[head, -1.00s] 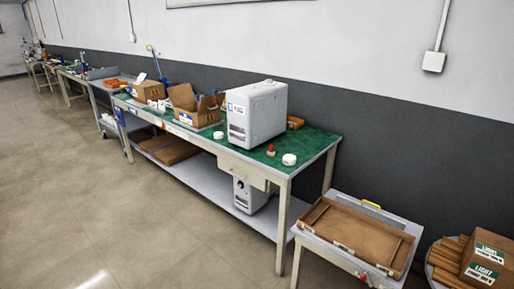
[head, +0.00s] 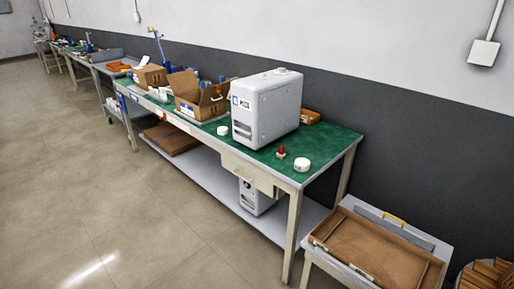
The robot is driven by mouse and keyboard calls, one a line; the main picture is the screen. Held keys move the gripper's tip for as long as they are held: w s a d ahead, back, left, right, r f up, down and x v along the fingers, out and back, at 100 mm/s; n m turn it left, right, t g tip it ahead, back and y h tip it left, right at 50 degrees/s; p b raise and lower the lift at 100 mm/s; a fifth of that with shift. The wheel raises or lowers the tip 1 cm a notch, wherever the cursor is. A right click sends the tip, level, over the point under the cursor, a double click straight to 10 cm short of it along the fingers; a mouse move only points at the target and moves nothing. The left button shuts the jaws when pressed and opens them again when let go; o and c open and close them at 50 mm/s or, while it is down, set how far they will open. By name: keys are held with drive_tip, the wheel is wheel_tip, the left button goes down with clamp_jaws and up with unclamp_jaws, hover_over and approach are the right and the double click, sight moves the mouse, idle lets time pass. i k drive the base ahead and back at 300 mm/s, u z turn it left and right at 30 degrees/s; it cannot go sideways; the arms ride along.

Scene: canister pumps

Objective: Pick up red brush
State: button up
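A small red object (head: 281,152), likely the red brush, stands on the green-topped workbench (head: 335,143). It is in front of the large white machine (head: 266,108) and just left of a round white item (head: 302,165). It is too small to make out its bristles or exact shape. My gripper is not in the head view.
An open cardboard box (head: 200,98) and a small white round item (head: 223,130) are on the bench left of the machine. A cart with a brown tray (head: 372,250) stands right of the bench. The floor (head: 110,190) in front is clear.

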sight(281, 155)
drive_tip(key=u, duration=0.45)
drive_tip(key=i, duration=0.65)
drive_tip(key=u, duration=0.65)
drive_tip(key=i, duration=0.5)
drive_tip(key=u, duration=0.25)
